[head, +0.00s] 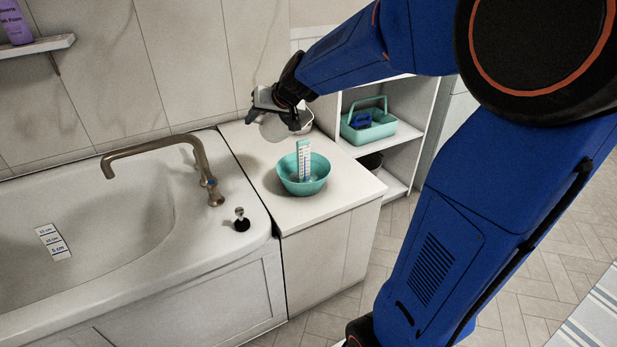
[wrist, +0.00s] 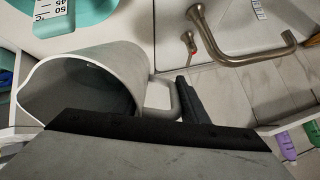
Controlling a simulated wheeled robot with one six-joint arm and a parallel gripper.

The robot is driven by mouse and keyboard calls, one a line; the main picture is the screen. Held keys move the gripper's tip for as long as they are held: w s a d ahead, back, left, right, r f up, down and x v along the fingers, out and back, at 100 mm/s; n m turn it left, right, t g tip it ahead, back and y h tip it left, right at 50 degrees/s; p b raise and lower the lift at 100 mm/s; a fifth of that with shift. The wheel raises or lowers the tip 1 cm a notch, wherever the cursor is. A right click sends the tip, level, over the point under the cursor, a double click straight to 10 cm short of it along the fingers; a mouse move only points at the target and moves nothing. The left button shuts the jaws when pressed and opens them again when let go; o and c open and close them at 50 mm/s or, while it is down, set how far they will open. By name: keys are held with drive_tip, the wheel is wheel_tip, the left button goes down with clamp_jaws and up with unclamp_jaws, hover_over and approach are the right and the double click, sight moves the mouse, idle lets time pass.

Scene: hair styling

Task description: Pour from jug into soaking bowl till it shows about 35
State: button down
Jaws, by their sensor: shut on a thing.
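The soaking bowl (head: 316,182) is teal and stands on the white counter. Part of the bowl also shows at the top left of the wrist view (wrist: 100,12), where the strip (wrist: 54,17) reads 50 and 45 with a °C mark. My gripper (head: 268,100) is above the counter, up and left of the bowl, shut on the jug (head: 274,128). In the wrist view the grey-white jug (wrist: 110,65) lies tilted, its mouth toward the left and its handle toward the gripper. No stream of liquid shows, and the bowl's level is unclear.
The tub (head: 100,240) with its bronze tap (head: 160,150) is left of the counter (head: 335,205). A shelf on the right holds a teal caddy (head: 370,128). My arm crosses the right side.

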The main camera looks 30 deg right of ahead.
drive_tip(key=shift+w+g, duration=0.1)
drive_tip(key=shift+g, duration=0.2)
drive_tip(key=shift+f, duration=0.1)
drive_tip(key=w+a+f+g+h, duration=0.1)
drive_tip(key=w+f+g, duration=0.3)
drive_tip(key=f+g, duration=0.4)
drive_tip(key=shift+g+h, duration=0.3)
drive_tip(key=shift+h, duration=0.6)
drive_tip(key=shift+a+r, duration=0.1)
drive_tip(key=shift+r, duration=0.1)
drive_tip(key=shift+r, duration=1.85)
drive_tip(key=shift+r, duration=0.1)
